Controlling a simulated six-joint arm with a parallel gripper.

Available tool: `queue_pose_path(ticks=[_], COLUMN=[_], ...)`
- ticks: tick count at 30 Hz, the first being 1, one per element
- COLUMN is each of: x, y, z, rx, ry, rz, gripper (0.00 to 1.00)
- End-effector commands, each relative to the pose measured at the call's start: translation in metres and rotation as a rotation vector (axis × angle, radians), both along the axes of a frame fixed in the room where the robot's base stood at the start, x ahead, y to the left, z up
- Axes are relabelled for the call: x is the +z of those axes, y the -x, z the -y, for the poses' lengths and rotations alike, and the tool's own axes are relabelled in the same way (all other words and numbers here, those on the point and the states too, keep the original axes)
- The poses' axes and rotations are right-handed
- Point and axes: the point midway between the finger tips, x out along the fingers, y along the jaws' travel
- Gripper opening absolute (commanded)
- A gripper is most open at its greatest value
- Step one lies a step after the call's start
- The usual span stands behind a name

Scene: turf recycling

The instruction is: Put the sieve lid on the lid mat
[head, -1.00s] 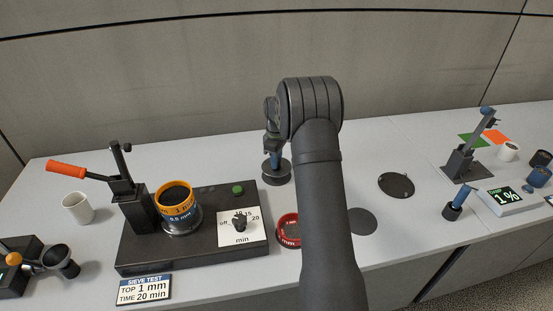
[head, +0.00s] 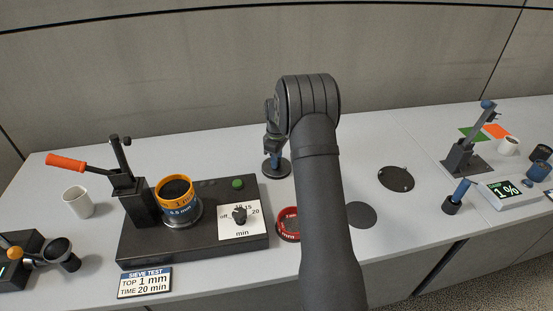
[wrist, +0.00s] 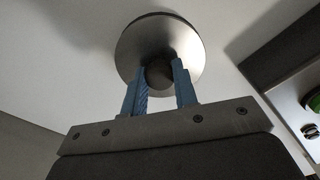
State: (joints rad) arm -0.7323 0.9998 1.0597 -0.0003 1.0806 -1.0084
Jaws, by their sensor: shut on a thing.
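The sieve lid is a round metallic disc with a dark centre knob, seen in the wrist view (wrist: 130,48). My gripper (wrist: 160,75) is shut on the knob with its blue fingers. In the head view my gripper (head: 275,160) is upright at the back of the bench, right of the black machine, with a dark round shape (head: 283,172) beneath it. A thin dark edge shows beyond the lid in the wrist view; I cannot tell whether it is the lid mat, or whether the lid touches anything. The lid mat cannot be identified for certain.
The black machine (head: 190,253) with an orange-rimmed sieve (head: 179,218) stands left. A red-rimmed sieve (head: 283,233) is partly hidden by my arm. A plain grey disc (head: 361,215) and a dark disc (head: 396,178) lie right. Bench between them is clear.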

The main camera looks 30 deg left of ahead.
Motion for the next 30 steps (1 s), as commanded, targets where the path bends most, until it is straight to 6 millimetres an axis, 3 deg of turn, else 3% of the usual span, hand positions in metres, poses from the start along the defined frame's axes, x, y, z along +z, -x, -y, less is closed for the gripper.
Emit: queue_pose_path(ticks=[10, 11, 14, 20, 23, 30], x=[-0.0059, -0.0058, -0.0056, -0.0057, -0.0058, -0.0056], y=[-0.0001, -0.0002, -0.0001, -0.0001, 0.0, 0.0], z=[-0.0001, -0.0001, -0.0001, 0.0, 0.0, 0.0], rx=[0.0, 0.0, 0.0, 0.0, 0.0, 0.0], ry=[0.0, 0.0, 0.0, 0.0, 0.0, 0.0], rz=[0.0, 0.001, 0.0, 0.0, 0.0, 0.0], gripper=[0.02, 0.3, 0.5, 0.52, 0.66, 0.66])
